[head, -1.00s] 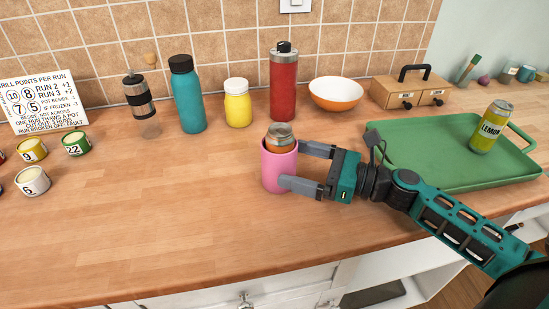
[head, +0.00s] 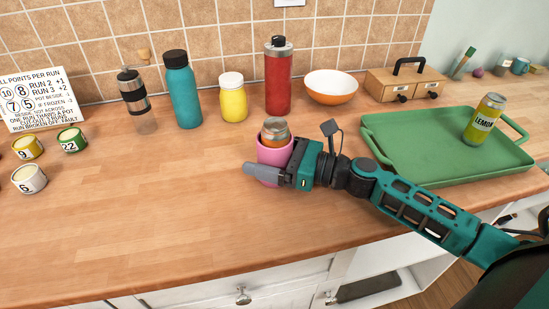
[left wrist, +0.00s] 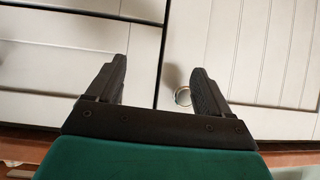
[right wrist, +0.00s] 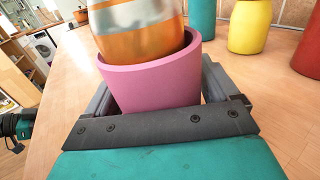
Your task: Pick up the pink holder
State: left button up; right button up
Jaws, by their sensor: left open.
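The pink holder (head: 274,154) stands on the wooden counter with an orange and silver can (head: 275,131) in it. My right gripper (head: 264,172) is at the holder, with one finger in front of it and the other hidden behind it. In the right wrist view the holder (right wrist: 153,82) lies between the two fingers, which are spread wide on either side. Contact is hard to judge; a thin gap seems to show at the right finger. My left gripper (left wrist: 157,85) is open and empty, facing the white cabinet doors below the counter.
A yellow jar (head: 233,100), teal bottle (head: 182,92) and red bottle (head: 278,80) stand behind the holder. A green tray (head: 420,150) with a lemon can (head: 484,119) is to the right.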

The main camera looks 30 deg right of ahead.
aim_at(266, 121)
jog(key=c, duration=0.7)
jog(key=shift+c, duration=0.3)
jog(key=shift+r, duration=0.1)
notch_tip(266, 121, up, 10)
jog(key=p, duration=0.2)
jog(key=shift+f+p, duration=0.25)
jog(key=shift+p, duration=0.15)
notch_tip(266, 121, up, 10)
jog(key=shift+r, duration=0.2)
